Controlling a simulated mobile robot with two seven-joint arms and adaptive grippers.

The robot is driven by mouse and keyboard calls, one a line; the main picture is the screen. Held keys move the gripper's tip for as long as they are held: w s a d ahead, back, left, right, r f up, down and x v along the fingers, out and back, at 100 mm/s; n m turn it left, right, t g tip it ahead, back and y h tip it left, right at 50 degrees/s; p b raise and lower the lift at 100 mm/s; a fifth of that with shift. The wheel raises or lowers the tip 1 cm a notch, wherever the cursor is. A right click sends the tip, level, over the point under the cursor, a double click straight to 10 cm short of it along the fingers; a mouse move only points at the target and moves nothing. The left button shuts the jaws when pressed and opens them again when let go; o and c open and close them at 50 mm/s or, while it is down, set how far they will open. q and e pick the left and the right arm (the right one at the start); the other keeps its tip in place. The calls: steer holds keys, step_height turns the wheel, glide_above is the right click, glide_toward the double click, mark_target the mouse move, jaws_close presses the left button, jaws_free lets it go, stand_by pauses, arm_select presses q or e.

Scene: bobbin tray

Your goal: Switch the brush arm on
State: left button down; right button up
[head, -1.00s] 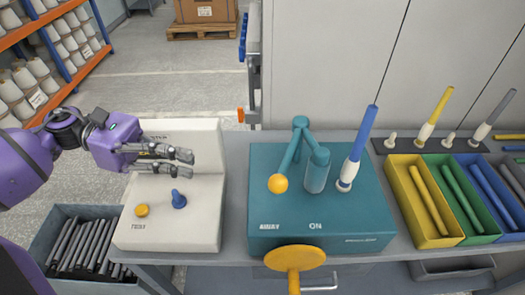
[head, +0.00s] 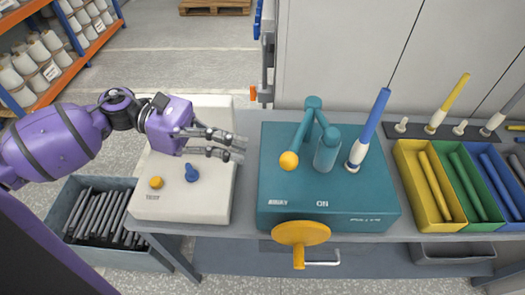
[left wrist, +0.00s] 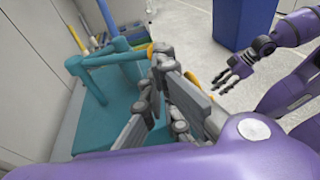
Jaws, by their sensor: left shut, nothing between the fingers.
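The teal brush arm (head: 302,133) stands on the teal box (head: 370,195) and ends in an orange ball (head: 289,161). The ball is on the AWAY side, left of the ON label (head: 322,203). My left gripper (head: 243,148) is shut and empty, over the right part of the white box, left of the ball and apart from it. In the left wrist view its fingers (left wrist: 165,85) partly cover the brush arm and the orange ball (left wrist: 150,49). My right gripper (left wrist: 230,78) shows in the left wrist view, fingers apart and empty.
A yellow disc handle (head: 301,233) sticks out in front. The white box (head: 180,207) has a blue knob (head: 191,173) and orange button (head: 156,182). Coloured trays (head: 428,228) stand right.

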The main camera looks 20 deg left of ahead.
arm_select(q)
steer(key=p+x, duration=0.1)
steer(key=x, duration=0.5)
arm_select(e)
steer(key=shift+s+a+r, duration=0.15)
steer(key=shift+s, duration=0.4)
steer(key=shift+w, duration=0.15)
arm_select(q)
steer(key=shift+d+f, duration=0.1)
steer(key=shift+d, duration=0.1)
arm_select(e)
steer(key=shift+w, duration=0.1)
